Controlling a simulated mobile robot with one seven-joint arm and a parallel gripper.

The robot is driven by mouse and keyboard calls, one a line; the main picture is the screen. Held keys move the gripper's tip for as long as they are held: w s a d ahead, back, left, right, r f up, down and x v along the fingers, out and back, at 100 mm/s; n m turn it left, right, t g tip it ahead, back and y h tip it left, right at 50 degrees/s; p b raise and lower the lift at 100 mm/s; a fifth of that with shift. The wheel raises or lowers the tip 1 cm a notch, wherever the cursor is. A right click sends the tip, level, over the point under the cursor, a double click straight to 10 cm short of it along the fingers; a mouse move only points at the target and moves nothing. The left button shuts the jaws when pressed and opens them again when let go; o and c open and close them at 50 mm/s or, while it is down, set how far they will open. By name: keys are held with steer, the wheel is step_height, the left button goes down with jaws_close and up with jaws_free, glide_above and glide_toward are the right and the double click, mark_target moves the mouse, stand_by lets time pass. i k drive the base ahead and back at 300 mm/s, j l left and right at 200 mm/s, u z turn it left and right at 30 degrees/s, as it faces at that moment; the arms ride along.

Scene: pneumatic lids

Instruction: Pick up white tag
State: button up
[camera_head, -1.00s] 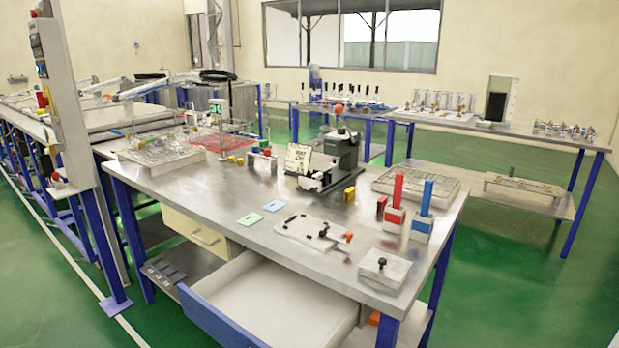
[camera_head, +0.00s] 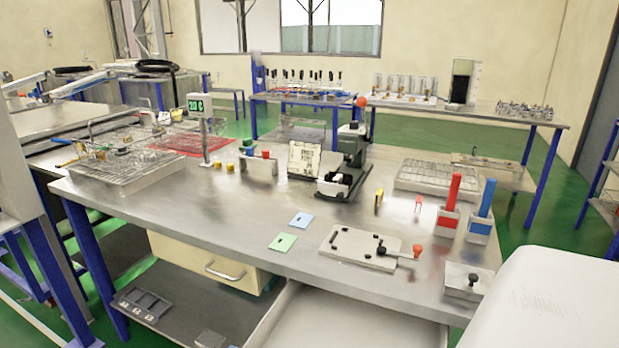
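I cannot make out a white tag for certain in this view. Two small flat tags lie on the steel workbench (camera_head: 215,215): a pale blue one (camera_head: 301,220) and a light green one (camera_head: 283,242) in front of it to the left. Each has a small dark mark at its middle. They lie apart, with bare steel around them. My gripper is not in view.
A metal plate with a red-knobbed lever (camera_head: 365,250) lies right of the tags. Red- and blue-handled holders (camera_head: 449,212) and a small knobbed block (camera_head: 468,282) stand farther right. A dark press-like device (camera_head: 347,165) stands behind. An open drawer (camera_head: 345,325) juts out below.

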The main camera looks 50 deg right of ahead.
mark_target(339, 177)
steer(key=i+j, duration=0.3)
steer(key=i, duration=0.25)
steer(key=i+j, duration=0.3)
steer(key=i, duration=0.2)
steer(key=i+j, duration=0.3)
steer(key=i, duration=0.25)
steer(key=i+j, duration=0.3)
steer(key=i, duration=0.2)
steer(key=i+z, duration=0.1)
steer(key=z, duration=0.3)
steer(key=j+z, duration=0.15)
steer(key=z, duration=0.2)
steer(key=i+j+z, duration=0.1)
steer(key=z, duration=1.65)
steer(key=i+j+z, duration=0.1)
steer(key=i+z, duration=0.2)
steer(key=i+j+z, duration=0.3)
steer(key=i, duration=0.15)
steer(key=i+j, duration=0.1)
steer(key=i, duration=0.15)
